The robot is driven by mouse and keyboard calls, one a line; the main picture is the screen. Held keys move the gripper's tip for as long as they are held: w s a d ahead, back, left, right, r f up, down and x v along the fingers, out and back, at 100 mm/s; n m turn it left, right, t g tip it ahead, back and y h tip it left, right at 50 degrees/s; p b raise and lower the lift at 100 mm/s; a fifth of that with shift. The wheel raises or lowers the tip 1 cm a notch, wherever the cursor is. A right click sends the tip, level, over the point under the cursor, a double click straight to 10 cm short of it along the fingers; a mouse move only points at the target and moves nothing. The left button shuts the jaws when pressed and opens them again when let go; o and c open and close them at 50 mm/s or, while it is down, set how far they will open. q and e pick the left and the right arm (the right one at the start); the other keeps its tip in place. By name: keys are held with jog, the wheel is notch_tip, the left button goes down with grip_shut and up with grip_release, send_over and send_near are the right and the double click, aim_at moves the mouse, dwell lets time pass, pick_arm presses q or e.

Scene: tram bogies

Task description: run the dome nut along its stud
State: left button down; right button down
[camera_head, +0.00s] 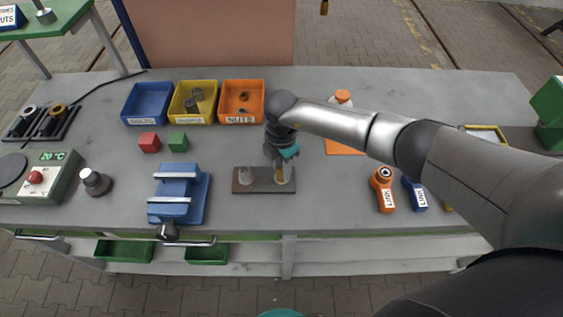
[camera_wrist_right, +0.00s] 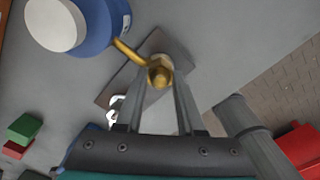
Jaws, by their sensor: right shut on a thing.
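A dark brown block (camera_head: 258,186) lies flat on the grey bench in the head view. A pale stud (camera_head: 246,176) stands on its left part and also shows in the wrist view (camera_wrist_right: 115,108). My right gripper (camera_head: 281,165) points down over the block's right part. In the wrist view its fingers (camera_wrist_right: 160,82) are shut on the brass dome nut (camera_wrist_right: 160,74), whose rounded top shows between the fingertips. A brass arm runs from there to the upper left. The stud under the nut is hidden.
A blue vise (camera_head: 180,190) stands left of the block. Red (camera_head: 149,142) and green (camera_head: 178,142) cubes and blue, yellow and orange bins (camera_head: 241,82) lie behind. Orange (camera_head: 383,190) and blue (camera_head: 414,194) labelled things lie to the right. A blue-and-white round object (camera_wrist_right: 95,25) is close by.

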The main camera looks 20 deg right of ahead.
jog(key=m+p, duration=0.1)
jog(key=m, duration=0.2)
jog(key=m+p, duration=0.1)
jog(key=shift+w+r+m+p, duration=0.25)
jog(key=shift+r+m+p, duration=0.05)
jog(key=shift+r, duration=0.1)
jog(key=shift+f+m+p, duration=0.15)
jog(key=shift+m+p, duration=0.9)
jog(key=shift+m, duration=0.85)
jog(key=c, duration=1)
grip_release()
jog(key=o, duration=0.5)
jog(key=shift+s+f, duration=0.15)
jog(key=shift+s, duration=0.05)
